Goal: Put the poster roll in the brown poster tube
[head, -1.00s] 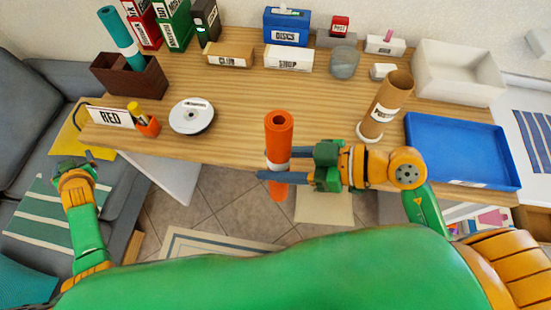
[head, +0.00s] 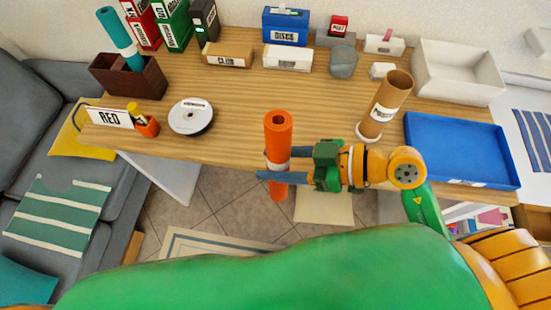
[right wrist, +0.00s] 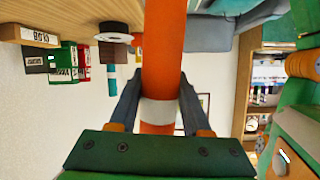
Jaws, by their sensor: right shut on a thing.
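An orange poster roll (head: 278,135) with a white band stands upright in front of the table's front edge. My right gripper (head: 276,165) is shut on it around the band. In the right wrist view the roll (right wrist: 164,60) passes between the two fingers (right wrist: 160,105). The brown poster tube (head: 389,96), a tan cylinder with a white label, stands on the table to the right of the roll. It leans right, its open end up, on a white round base. My left gripper is not in view.
A blue tray (head: 462,118) and a white bin (head: 430,88) are right of the tube. A disc (head: 192,116) and a RED sign (head: 109,117) are on the left. A brown box (head: 150,84) holds a teal roll (head: 118,38). The table middle is clear.

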